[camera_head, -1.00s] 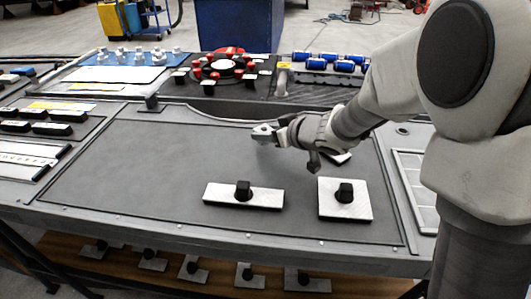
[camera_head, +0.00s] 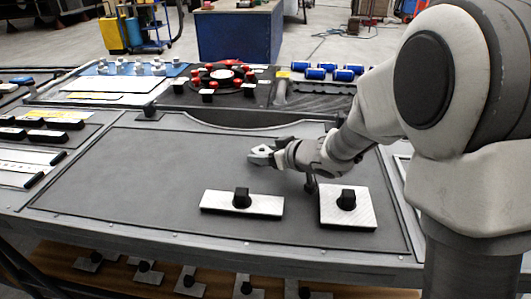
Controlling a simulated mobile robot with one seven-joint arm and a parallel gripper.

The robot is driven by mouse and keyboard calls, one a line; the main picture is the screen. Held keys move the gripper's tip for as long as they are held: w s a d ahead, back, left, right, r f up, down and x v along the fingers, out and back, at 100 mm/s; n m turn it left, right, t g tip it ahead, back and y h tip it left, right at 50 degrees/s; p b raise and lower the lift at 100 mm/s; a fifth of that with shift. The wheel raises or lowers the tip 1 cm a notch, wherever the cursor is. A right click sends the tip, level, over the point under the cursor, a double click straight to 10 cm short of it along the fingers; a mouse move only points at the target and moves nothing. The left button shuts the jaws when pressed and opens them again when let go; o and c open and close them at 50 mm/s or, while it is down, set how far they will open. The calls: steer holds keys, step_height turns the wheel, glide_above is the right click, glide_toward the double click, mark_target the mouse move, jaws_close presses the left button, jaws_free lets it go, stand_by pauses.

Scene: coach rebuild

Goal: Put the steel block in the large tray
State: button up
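My gripper (camera_head: 262,155) hangs above the middle of the large grey recessed panel (camera_head: 120,180), which may be the large tray. It points left. A small pale shape shows at its tip, and I cannot tell whether this is the fingers or a held piece. A long silver plate with a black knob (camera_head: 265,206) lies on the panel in front of my gripper. A squarer silver plate with a black knob (camera_head: 362,212) lies to its right. I cannot tell which thing is the steel block.
A black round fixture with red knobs (camera_head: 190,84) is at the back centre. White pieces on a blue mat (camera_head: 140,69) are at the back left. Black-handled pieces (camera_head: 48,137) lie at the left. The panel's left half is clear.

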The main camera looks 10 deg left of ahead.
steer(key=shift+o, duration=0.6)
steer(key=shift+r, duration=0.1)
